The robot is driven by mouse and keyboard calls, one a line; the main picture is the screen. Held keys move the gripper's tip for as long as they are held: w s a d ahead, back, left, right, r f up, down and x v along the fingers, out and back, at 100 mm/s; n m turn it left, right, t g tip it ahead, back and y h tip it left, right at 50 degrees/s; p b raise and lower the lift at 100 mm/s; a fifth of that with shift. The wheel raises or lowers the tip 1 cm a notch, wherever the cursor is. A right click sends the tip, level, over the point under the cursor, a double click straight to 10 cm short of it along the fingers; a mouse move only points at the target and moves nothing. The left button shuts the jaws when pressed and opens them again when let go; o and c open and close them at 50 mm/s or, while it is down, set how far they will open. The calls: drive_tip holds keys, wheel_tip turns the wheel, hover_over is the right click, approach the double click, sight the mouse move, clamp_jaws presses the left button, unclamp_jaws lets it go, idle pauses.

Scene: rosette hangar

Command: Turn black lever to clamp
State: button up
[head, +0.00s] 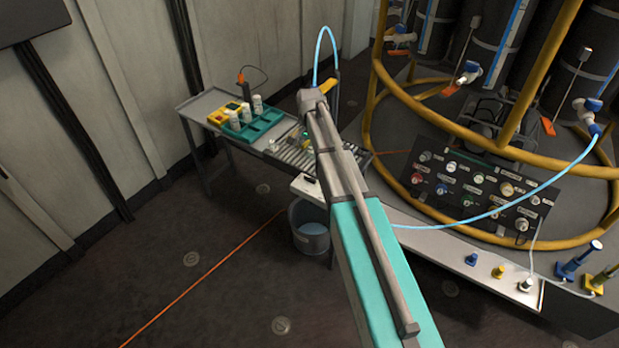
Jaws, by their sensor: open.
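I cannot make out a black lever or a clamp in the head view. My arm runs up from the bottom right and hides part of the bench (212,101) behind it. Its far end is over the bench's right part, by a roller section (293,152). My gripper's fingers do not show. A small yellow part shows beside the arm's far end, and I cannot tell what it belongs to.
Teal and yellow trays (262,128) with white bottles stand on the bench. A grey bucket (310,238) stands on the floor below. Yellow rails (430,215) ring dark cylinders and a black knob panel (475,190) at right. A light blue hose (480,212) crosses there.

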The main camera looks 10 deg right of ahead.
sight(310, 178)
drive_tip(key=shift+f+b, duration=6.65)
drive_tip(key=shift+f, duration=0.1)
drive_tip(key=c, duration=1.1)
